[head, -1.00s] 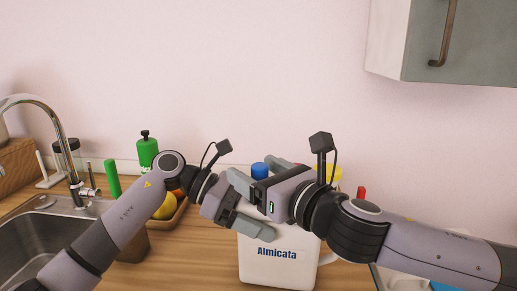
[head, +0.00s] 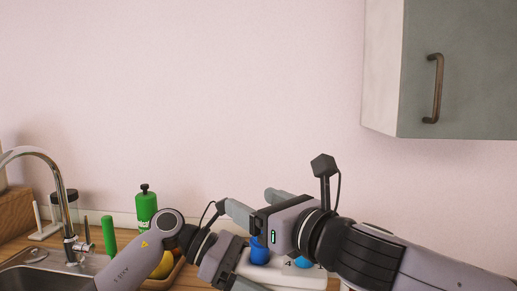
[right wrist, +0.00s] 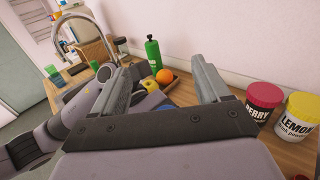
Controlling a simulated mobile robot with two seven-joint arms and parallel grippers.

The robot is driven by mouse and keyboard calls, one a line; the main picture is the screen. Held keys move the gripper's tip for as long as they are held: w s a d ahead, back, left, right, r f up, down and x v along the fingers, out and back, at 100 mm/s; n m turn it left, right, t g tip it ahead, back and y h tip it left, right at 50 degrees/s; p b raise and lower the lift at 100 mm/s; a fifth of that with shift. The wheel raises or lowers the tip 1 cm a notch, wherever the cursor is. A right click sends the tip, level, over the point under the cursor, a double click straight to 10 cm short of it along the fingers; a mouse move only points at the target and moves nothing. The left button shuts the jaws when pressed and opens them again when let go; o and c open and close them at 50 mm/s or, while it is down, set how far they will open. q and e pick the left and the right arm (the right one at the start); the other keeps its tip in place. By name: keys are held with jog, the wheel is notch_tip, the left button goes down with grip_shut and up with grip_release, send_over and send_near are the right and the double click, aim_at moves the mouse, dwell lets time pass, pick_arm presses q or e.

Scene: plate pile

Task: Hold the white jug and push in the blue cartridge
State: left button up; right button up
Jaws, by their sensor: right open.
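The white jug (head: 285,280) shows only its top at the bottom edge of the head view, partly behind my grippers. A dark blue capped piece (head: 259,251) stands on its left part and a lighter blue piece (head: 303,262) shows to its right; I cannot tell which is the cartridge. My right gripper (head: 257,200) is open and empty, above the jug, its fingers pointing up and left. Its open fingers (right wrist: 168,82) also show in the right wrist view. My left gripper (head: 238,284) is at the jug's left side; its fingertips are cut off or hidden.
A green bottle (head: 146,207) and a tray (head: 172,276) of fruit are behind the left arm. The sink (head: 40,280) and tap (head: 62,185) are at the left. The wrist view shows a berry tub (right wrist: 263,100) and lemon tub (right wrist: 297,117). A cabinet (head: 460,70) hangs upper right.

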notch_tip(320, 180, up, 12)
dwell(0.6)
